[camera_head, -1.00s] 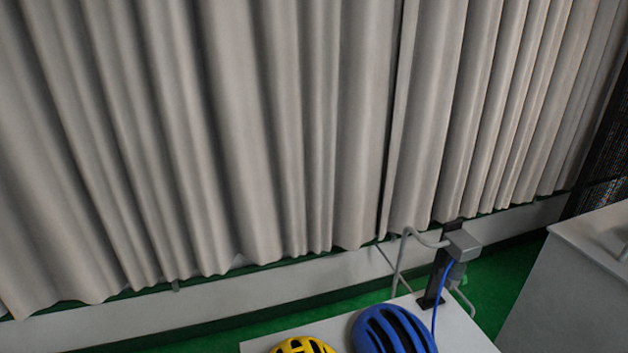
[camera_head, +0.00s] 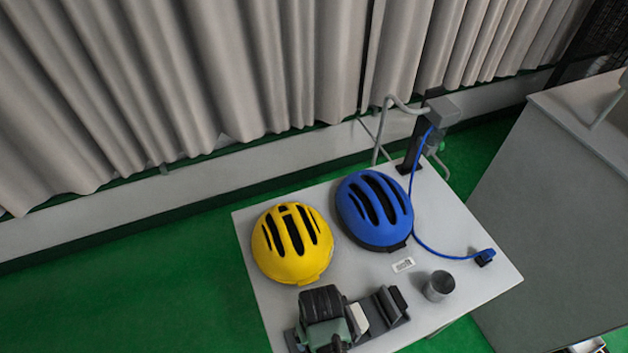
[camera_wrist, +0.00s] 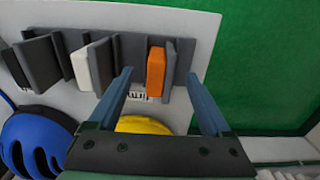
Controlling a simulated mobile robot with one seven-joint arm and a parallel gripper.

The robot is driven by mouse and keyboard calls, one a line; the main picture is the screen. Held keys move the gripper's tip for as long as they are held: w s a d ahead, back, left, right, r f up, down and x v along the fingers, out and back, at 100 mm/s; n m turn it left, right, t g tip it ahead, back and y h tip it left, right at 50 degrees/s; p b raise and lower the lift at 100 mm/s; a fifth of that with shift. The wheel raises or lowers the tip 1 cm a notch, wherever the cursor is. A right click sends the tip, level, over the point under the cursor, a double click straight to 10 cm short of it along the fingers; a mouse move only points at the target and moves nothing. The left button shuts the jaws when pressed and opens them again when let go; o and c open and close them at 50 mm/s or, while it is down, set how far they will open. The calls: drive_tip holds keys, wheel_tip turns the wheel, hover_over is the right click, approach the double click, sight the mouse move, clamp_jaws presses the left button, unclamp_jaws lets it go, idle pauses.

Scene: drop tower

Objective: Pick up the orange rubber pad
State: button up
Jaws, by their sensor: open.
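The orange rubber pad (camera_wrist: 155,71) stands upright in a dark grey rack (camera_wrist: 130,44) in the wrist view, beside a grey slab on its right. My gripper (camera_wrist: 159,76) is open, with one finger to each side of the pad in the picture. I cannot tell how far the fingertips are from it. In the head view my gripper end covers part of the rack (camera_head: 386,314), and the pad is hidden.
A white slab (camera_wrist: 81,69) and several grey slabs stand in the rack. A yellow helmet (camera_head: 290,243), a blue helmet (camera_head: 372,208), a metal cup (camera_head: 439,286) and a blue cable (camera_head: 432,250) are on the white table (camera_head: 470,285).

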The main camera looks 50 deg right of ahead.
drive_tip(key=shift+w+f+p, duration=0.15)
drive_tip(key=shift+f+p, duration=0.2)
drive_tip(key=shift+f, duration=2.3)
clamp_jaws()
